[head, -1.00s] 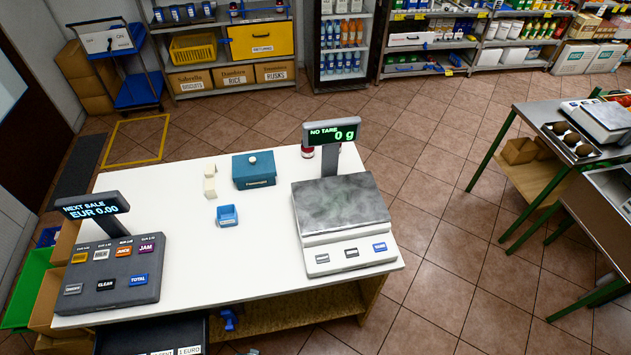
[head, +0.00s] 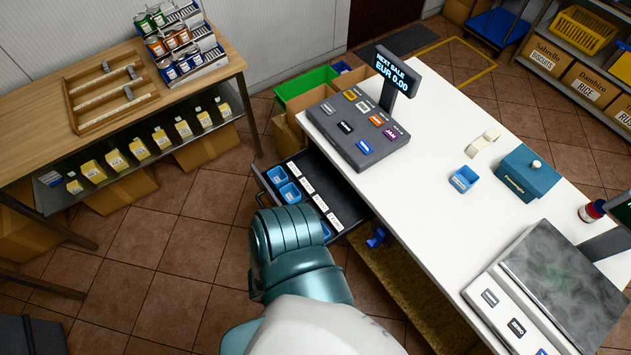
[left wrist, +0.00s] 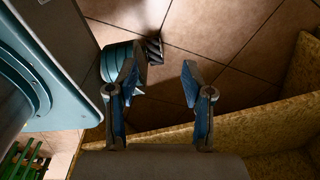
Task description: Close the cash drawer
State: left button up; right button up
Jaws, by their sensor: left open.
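The cash drawer (head: 335,185) stands open in the head view, sticking out from the counter's front below the cash register (head: 357,130). It is black inside, with blue coin cups and a row of white labels. A teal and white arm of mine reaches up from the bottom of the head view and covers the drawer's near outer edge; I cannot tell whether it touches it. My left gripper (left wrist: 158,75) is open and empty in the left wrist view, above floor tiles and beside chipboard panels. My right gripper is not seen.
The white counter (head: 430,185) carries a blue tray (head: 463,179), a teal box (head: 527,173) and a scale (head: 550,290). A wooden shelf table (head: 35,135) stands left.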

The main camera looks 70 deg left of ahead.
aim_at(337, 203)
jog(key=u, duration=0.5)
jog(key=k+j+u, duration=0.1)
jog(key=u, duration=0.4)
jog(key=j+u, duration=0.1)
jog(key=u, duration=0.4)
jog(key=j+u, duration=0.15)
jog(key=u, duration=0.3)
jog(key=k+j+u, duration=0.1)
jog(key=u, duration=0.4)
jog(key=i+l+z, duration=0.1)
jog(key=l, duration=0.15)
